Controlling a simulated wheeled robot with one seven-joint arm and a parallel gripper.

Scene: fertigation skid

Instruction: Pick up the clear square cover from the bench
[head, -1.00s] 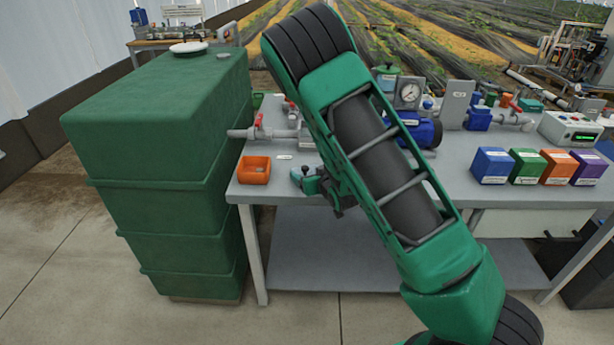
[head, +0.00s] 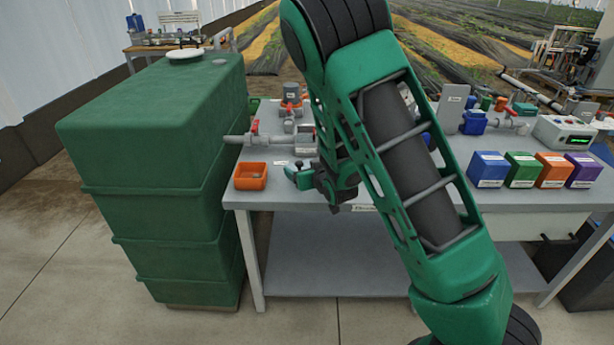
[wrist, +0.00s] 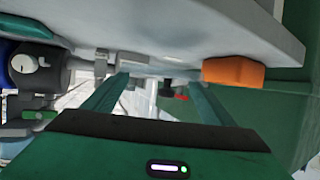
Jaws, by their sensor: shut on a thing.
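My gripper (head: 303,178) is over the front edge of the bench (head: 390,196), to the right of the orange bin, with its green fingertips pointing left. In the wrist view my gripper (wrist: 157,86) shows two green fingers standing apart, shut on the clear square cover (wrist: 143,98). The cover is see-through and hardly shows between the fingers, so its edges and tilt are hard to tell. In the head view I cannot make out the cover, and my arm hides part of the bench.
An orange bin (head: 250,176) stands at the bench's left front corner, with red-handled valve piping (head: 254,136) behind it. A large green tank (head: 150,170) is close on the left. Blue, green, orange and purple boxes (head: 489,169) stand to the right. The lower shelf is clear.

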